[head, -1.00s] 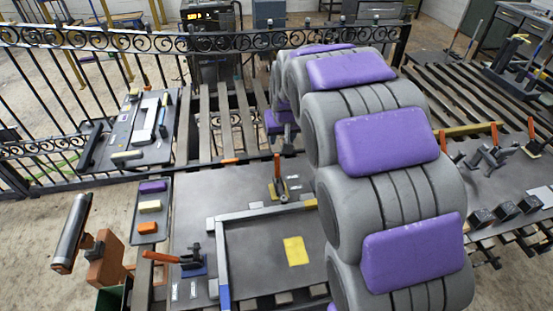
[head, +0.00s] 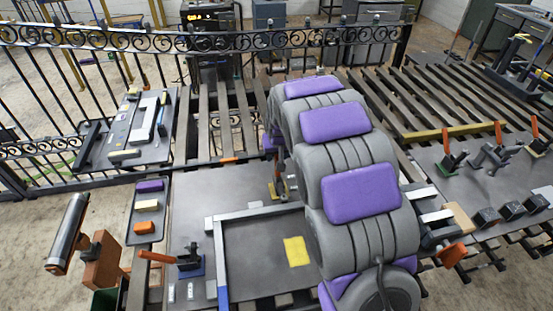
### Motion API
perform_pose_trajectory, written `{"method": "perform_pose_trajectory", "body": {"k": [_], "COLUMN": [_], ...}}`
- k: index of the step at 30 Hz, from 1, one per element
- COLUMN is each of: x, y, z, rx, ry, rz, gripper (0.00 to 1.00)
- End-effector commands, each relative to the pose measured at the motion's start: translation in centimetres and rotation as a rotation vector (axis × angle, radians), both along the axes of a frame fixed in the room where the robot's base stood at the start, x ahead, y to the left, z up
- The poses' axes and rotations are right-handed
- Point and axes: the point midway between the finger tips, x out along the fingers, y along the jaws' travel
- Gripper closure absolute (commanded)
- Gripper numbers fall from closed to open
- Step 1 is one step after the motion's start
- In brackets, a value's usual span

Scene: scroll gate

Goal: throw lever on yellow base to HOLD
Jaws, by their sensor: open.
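An upright lever stands behind the workplate and is partly covered by my arm; a small yellowish patch (head: 291,182) shows at its foot, but I cannot tell if this is its base. Another lever with an orange handle (head: 157,257) stands on a blue base (head: 190,271) at the front left, its handle tilted left. An orange handle (head: 452,255) with dark metal parts shows just right of my arm; its base is hidden. My grey and purple arm crosses the middle of the view. I cannot make out my gripper or its fingertips; the arm hides that area.
A yellow square (head: 296,251) lies on the dark plate inside a grey metal frame (head: 219,262). A tray (head: 146,228) of coloured blocks is at left. Several orange levers (head: 498,134) and dark blocks stand on the right bench. A scrolled iron fence (head: 220,41) runs behind.

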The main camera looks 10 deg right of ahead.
Motion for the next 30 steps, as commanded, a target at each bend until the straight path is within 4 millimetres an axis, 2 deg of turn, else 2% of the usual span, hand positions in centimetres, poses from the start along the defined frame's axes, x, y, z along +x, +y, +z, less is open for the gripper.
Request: {"method": "perform_pose_trajectory", "body": {"k": [1,6,17,30], "x": [0.3,0.9,1.1,1.0], "y": [0.0,0.0,0.0,0.0], "z": [-0.8,-1.9,-2.2,-2.2], "rx": [0.0,0.0,0.0,0.0], "ry": [0.002,-0.004,-0.005,-0.004], "rz": [0.0,0.0,0.0,0.0], "gripper": [0.55,0.55,0.55,0.97]}}
